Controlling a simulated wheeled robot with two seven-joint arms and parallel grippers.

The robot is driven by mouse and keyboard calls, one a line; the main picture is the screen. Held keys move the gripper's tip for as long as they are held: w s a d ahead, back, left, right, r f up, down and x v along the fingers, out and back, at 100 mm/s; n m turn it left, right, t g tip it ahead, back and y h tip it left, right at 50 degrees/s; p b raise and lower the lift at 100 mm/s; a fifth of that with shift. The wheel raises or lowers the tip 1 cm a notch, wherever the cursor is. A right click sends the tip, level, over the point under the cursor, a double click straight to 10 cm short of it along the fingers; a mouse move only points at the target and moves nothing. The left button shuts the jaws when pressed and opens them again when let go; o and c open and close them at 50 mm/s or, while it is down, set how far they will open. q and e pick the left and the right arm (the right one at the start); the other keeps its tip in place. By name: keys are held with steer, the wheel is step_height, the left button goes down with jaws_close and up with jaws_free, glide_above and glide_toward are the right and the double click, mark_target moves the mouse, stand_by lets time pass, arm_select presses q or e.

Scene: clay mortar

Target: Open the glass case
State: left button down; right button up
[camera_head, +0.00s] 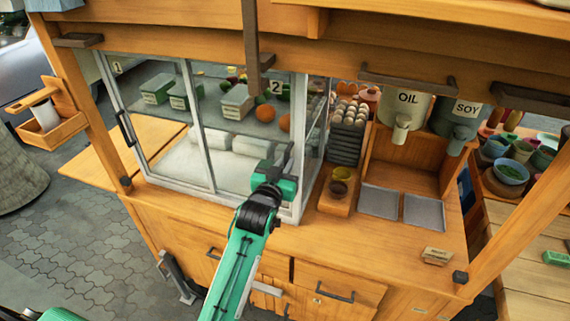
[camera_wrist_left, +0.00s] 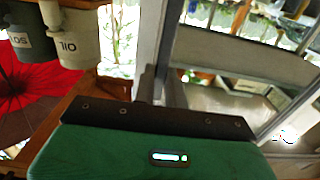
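The glass case (camera_head: 203,125) stands on the wooden counter, with a light metal frame and two front panes marked 1 and 2. Both panes look closed. A dark handle (camera_head: 125,129) is on the left edge of pane 1. My left gripper (camera_head: 285,160) is at the right edge of pane 2, by the corner post, and hides that part of the frame. In the left wrist view its fingers (camera_wrist_left: 162,92) point at the vertical post, close together; whether they hold a handle there is unclear. My right gripper is in neither view.
Inside the case are lidded tubs (camera_head: 237,102), oranges and white blocks. Wooden posts and an upper beam frame the stall.

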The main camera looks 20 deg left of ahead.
arm_select(q)
steer(key=p, duration=0.1)
glide_toward(254, 142)
steer(key=w, duration=0.4)
steer(key=a, duration=0.7)
steer(key=a+b, duration=0.1)
steer(key=a, duration=0.6)
steer(key=shift+w, duration=0.25)
steer(key=c, duration=1.4)
jaws_free()
steer(key=shift+f, duration=0.1)
steer(key=shift+c, duration=0.2)
